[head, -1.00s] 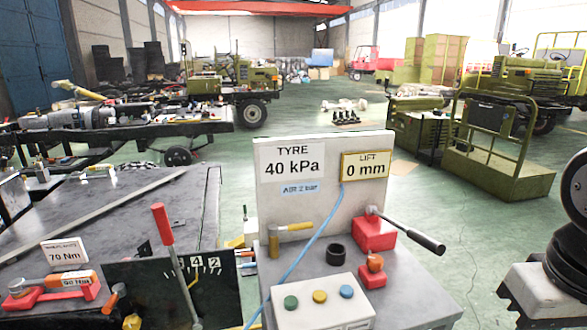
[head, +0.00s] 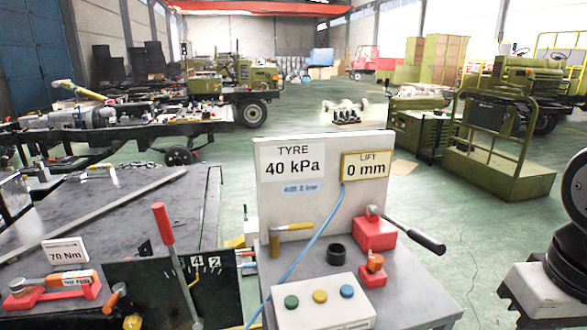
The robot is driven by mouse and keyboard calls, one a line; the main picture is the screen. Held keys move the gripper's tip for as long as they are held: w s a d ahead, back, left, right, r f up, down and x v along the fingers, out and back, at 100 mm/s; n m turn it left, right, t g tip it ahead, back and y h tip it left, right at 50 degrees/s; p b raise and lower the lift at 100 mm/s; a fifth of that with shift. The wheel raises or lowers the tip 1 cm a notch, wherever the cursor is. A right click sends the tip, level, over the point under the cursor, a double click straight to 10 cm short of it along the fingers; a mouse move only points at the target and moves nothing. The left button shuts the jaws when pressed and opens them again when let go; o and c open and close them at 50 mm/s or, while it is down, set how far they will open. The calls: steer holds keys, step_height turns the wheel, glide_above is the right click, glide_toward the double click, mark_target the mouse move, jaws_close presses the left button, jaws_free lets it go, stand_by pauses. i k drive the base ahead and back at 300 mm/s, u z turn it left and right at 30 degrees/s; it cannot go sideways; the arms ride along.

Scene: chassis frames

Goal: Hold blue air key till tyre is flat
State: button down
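The blue air key (head: 347,291) is the right one of three round buttons on a white box at the front of the grey stand. A yellow key (head: 320,296) and a green key (head: 291,301) sit to its left. The upright panel (head: 322,215) behind has a tyre sign (head: 293,167) reading 40 kPa and a lift sign (head: 367,165) reading 0 mm. No tyre belonging to the gauge can be made out. My gripper is out of view; only a dark part of my arm shows at the right edge.
A red block with a black-handled lever (head: 424,241) stands right of the box, near a black ring (head: 336,254). A blue hose (head: 306,250) runs down the panel to the left of the keys. A red-handled lever (head: 163,224) stands at left.

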mark_target(346, 291)
steer(key=z, duration=1.15)
steer(key=k, duration=0.95)
steer(key=u, duration=1.1)
steer(key=i, duration=0.5)
